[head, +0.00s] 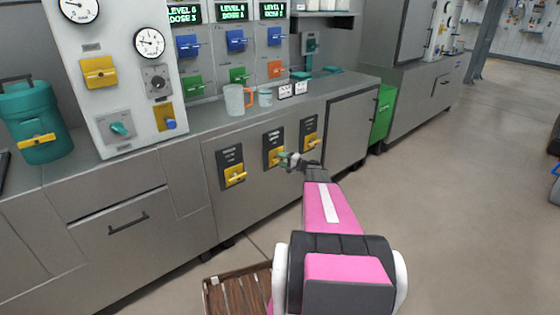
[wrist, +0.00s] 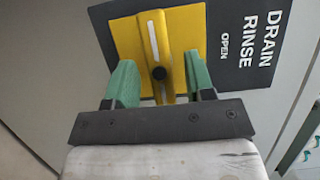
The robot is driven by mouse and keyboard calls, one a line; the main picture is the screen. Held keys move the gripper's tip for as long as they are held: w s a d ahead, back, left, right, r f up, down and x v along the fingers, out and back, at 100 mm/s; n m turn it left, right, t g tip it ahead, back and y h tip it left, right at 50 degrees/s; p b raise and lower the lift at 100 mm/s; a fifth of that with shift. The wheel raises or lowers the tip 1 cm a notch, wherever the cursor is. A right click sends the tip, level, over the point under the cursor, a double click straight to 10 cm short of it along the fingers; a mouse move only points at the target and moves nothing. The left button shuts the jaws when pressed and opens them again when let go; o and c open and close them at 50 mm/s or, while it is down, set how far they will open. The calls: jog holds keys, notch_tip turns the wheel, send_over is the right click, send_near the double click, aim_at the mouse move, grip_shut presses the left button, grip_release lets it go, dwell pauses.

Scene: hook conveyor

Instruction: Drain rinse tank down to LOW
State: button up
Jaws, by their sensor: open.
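The drain rinse valve shows in the wrist view as a yellow plate and handle (wrist: 155,45) on a dark placard (wrist: 250,50) lettered "DRAIN RINSE" and "OPEN". The handle runs up and down in that picture. My gripper (wrist: 160,80) is open, with one green finger on each side of the handle and visible gaps between. In the head view my gripper (head: 290,159) is at the middle yellow drain valve (head: 274,157) on the cabinet front and partly covers it. The level displays (head: 232,12) are above the counter. The middle one reads LEVEL 6; the right one's digit is hard to read.
Similar yellow valves sit to the left (head: 234,175) and right (head: 310,138). A clear jug (head: 234,100) and small cup (head: 265,97) stand on the counter above. A wooden crate (head: 238,290) is on the floor by my base. The floor to the right is open.

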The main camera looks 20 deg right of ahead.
jog(key=shift+w+a, duration=0.5)
grip_shut()
jog(key=shift+n+g, duration=0.3)
jog(key=shift+n, duration=0.1)
jog(key=n+h, duration=0.1)
jog(key=n, duration=0.3)
jog(key=shift+g+h, duration=0.3)
jog(key=shift+h, duration=0.1)
jog(key=n+h, duration=0.1)
jog(key=n, duration=0.2)
jog(key=shift+h, duration=0.4)
